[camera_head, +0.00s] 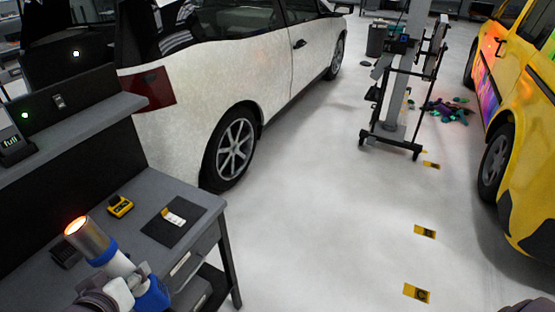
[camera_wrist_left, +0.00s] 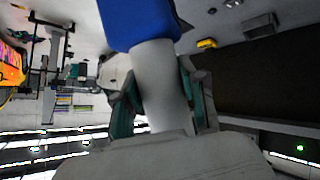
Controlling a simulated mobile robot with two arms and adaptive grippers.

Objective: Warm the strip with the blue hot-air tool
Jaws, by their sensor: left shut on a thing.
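The blue hot-air tool (camera_head: 102,251) is in my left gripper (camera_head: 130,288) at the lower left of the head view, over the near part of the grey workbench. Its metal nozzle points up and to the left, and the open end glows orange. In the left wrist view the gripper (camera_wrist_left: 162,98) is shut around the tool's pale grey handle, with the blue body (camera_wrist_left: 140,22) beyond it. A small whitish strip (camera_head: 174,217) with a coloured mark lies on a dark mat (camera_head: 184,237) on the bench, right of the tool and apart from it. My right gripper does not show.
A yellow device (camera_head: 120,206) sits on the bench (camera_head: 205,200) between tool and mat; it also shows in the left wrist view (camera_wrist_left: 207,43). A raised shelf runs along the bench's back. A white car (camera_head: 215,80) stands behind; open floor (camera_head: 320,200) lies right.

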